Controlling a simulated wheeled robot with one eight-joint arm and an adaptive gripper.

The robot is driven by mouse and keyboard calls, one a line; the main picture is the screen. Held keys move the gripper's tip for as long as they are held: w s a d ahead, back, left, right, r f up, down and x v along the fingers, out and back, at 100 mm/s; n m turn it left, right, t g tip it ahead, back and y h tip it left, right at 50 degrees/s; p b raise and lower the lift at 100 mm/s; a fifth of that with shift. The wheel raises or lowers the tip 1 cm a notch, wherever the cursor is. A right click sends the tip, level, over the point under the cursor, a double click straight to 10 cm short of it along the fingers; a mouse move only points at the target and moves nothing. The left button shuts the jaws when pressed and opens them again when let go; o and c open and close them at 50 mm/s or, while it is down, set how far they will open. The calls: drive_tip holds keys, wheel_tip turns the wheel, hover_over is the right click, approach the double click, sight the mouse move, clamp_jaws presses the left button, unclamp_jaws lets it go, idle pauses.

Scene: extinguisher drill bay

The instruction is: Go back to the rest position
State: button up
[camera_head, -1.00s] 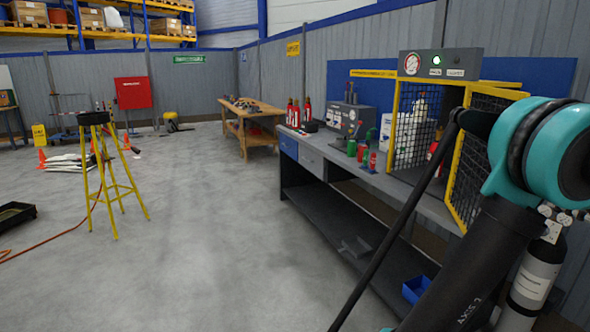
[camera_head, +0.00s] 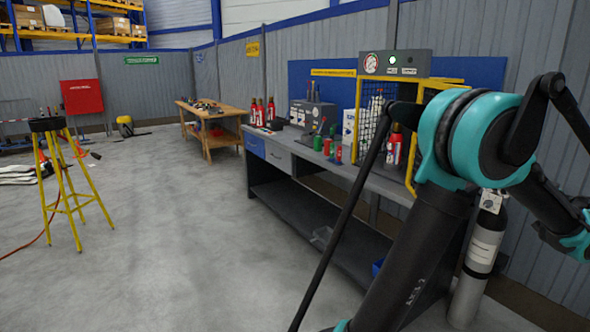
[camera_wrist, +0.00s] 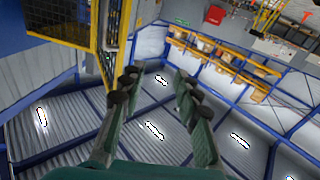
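My gripper (camera_wrist: 157,78) shows in the wrist view with its two dark green fingers apart and nothing between them. In that view it points toward the hall's ceiling, walls and shelving, clear of any object. The head view does not show the gripper. There my arm stands at the right, its teal joint in front of the workbench's right end, with a further link running down to the right edge. The yellow-framed mesh cage (camera_head: 369,118) on the workbench (camera_head: 320,162) is partly hidden behind my arm.
A grey gas cylinder (camera_head: 484,250) stands close beside my arm at the right. A yellow-legged stool (camera_head: 58,190) is on the left. A wooden table (camera_head: 190,125) is farther back. The floor (camera_head: 165,240) between stool and workbench is clear.

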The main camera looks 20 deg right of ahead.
drive_tip(key=w+a+r+m+t+h, duration=0.2)
drive_tip(key=w+a+r+h, duration=0.15)
drive_tip(key=w, duration=0.65)
drive_tip(key=w+a+r+m+t+h, duration=0.15)
drive_tip(key=w+r+h, duration=0.3)
drive_tip(key=w, duration=0.55)
drive_tip(key=w+a+f+m+g+h, duration=0.6)
drive_tip(key=w+a+f, duration=0.1)
drive_tip(key=a, duration=0.3)
drive_tip(key=s+a+f+n+g+y, duration=0.1)
drive_tip(key=s+a+f+g+y, duration=0.15)
drive_tip(key=a+f, duration=0.9)
drive_tip(key=s+a+f+n+g+y, duration=0.2)
drive_tip(key=a+f+g+y, duration=0.2)
drive_tip(key=a+f, duration=0.75)
drive_tip(key=s+a+f+n+g+y, duration=0.2)
drive_tip(key=s+a+f, duration=0.3)
drive_tip(key=s+a, duration=0.2)
drive_tip(key=s+a+f+n+g+y, duration=0.2)
drive_tip(key=s+a+f, duration=0.4)
drive_tip(key=a, duration=0.4)
drive_tip(key=shift+s+a+g+y, duration=0.2)
drive_tip(key=shift+s+g+y, duration=0.4)
drive_tip(key=shift+s+y, duration=0.1)
